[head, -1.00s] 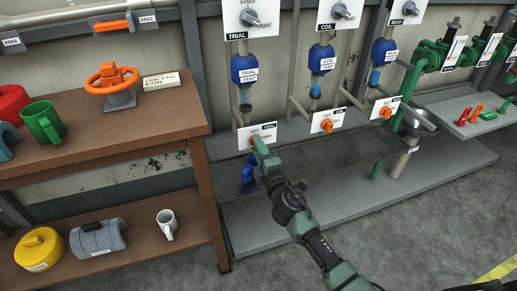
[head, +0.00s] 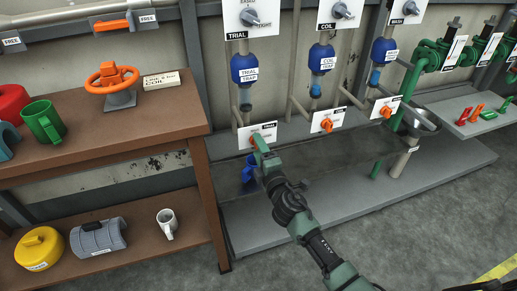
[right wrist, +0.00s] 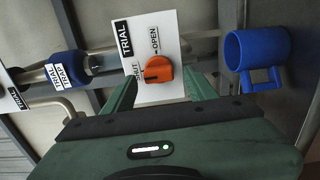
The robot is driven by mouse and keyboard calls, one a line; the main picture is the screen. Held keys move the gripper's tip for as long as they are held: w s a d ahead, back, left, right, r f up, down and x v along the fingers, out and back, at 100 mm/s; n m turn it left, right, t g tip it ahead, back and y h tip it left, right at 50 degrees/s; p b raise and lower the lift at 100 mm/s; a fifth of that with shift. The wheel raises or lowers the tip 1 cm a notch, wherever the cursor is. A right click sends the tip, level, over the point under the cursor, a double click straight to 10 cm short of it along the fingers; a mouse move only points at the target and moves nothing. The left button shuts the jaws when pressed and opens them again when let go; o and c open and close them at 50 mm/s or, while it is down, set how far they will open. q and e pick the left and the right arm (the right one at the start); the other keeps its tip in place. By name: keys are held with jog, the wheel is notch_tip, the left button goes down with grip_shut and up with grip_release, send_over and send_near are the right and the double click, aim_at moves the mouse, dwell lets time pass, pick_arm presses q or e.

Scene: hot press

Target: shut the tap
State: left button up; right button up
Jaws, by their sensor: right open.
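The orange tap knob (head: 254,138) sits on a white plate (right wrist: 121,41) marked TRIAL, with OPEN and SHUT lettering. In the right wrist view the knob (right wrist: 159,75) lies ahead between my two fingertips; I cannot tell whether they touch it. My right gripper (head: 261,146) is open at this tap, and in the right wrist view its fingers (right wrist: 158,88) stand apart on either side of the knob. A blue mug (right wrist: 262,50) is beside the plate; in the head view it (head: 248,171) is below the tap, partly hidden by my arm. My left gripper is not in view.
Similar orange taps, COIL (head: 327,124) and another (head: 386,111), are to the right. Blue traps (head: 244,68) hang above. A brown shelf (head: 150,121) with an orange handwheel (head: 112,78) and a green mug (head: 44,122) stands close on the left. A grey ledge (head: 440,175) lies below.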

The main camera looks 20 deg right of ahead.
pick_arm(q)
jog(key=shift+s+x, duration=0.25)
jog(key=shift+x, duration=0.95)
pick_arm(e)
jog(key=s, duration=0.7)
jog(key=shift+s+d, duration=0.15)
jog(key=shift+s, duration=0.15)
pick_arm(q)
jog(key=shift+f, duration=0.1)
